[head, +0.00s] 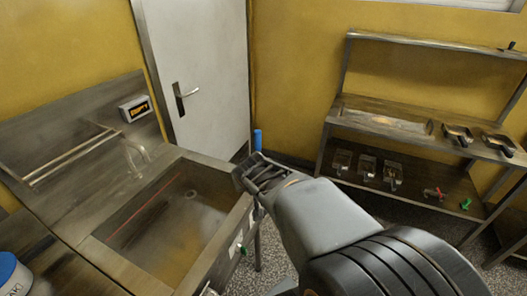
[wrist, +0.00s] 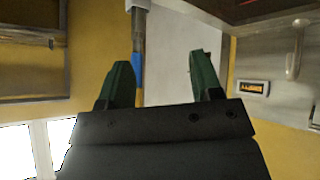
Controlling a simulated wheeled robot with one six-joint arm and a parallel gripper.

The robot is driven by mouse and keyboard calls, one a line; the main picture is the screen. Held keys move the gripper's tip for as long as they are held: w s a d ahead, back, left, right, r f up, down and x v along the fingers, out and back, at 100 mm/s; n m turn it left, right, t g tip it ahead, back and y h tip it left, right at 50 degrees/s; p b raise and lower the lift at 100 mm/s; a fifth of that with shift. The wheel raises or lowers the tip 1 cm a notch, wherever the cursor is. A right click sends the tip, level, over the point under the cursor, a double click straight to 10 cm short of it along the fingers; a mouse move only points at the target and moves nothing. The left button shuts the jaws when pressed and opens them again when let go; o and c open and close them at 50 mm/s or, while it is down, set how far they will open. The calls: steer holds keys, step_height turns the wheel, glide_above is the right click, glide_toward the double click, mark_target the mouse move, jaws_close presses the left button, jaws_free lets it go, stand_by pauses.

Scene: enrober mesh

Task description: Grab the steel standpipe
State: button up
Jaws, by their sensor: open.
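An upright grey metal pipe with a blue end, which looks like the steel standpipe, shows its blue top (head: 258,140) just behind my gripper (head: 256,170) in the head view. My gripper hides the part below. In the wrist view, which looks inverted, the pipe (wrist: 138,35) comes down from a pale block at the top edge, and its blue part lies close to the left finger's inner edge. My gripper (wrist: 160,75) has its two green fingers spread apart, and nothing is clasped between them. I cannot tell how far the pipe is from the fingertips.
A steel sink (head: 180,225) with brownish contents stands left of my gripper. A white door (head: 205,70) is behind. A steel rack (head: 385,118) with metal trays and small fittings stands at right. A blue-lidded tub (head: 10,275) is at lower left. Speckled floor is open between sink and rack.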

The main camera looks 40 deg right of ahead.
mark_target(259, 151)
steer(key=w+d+t+p, duration=0.2)
steer(key=w+d+t, duration=0.15)
steer(key=d, duration=0.65)
steer(key=shift+y, duration=0.3)
steer(key=x, duration=0.2)
steer(key=b+x, duration=0.1)
steer(key=x, duration=0.1)
steer(key=b+x, duration=0.1)
steer(key=x, duration=0.2)
steer(key=shift+w+d+r, duration=0.2)
steer(key=shift+r, duration=0.05)
steer(key=shift+b+x, duration=0.3)
steer(key=shift+x, duration=2.75)
steer(key=shift+w+a+r, duration=0.1)
steer(key=shift+w+r, duration=0.05)
steer(key=shift+r, duration=0.05)
steer(key=shift+c, duration=0.4)
steer(key=c, duration=1)
steer(key=shift+o, duration=0.2)
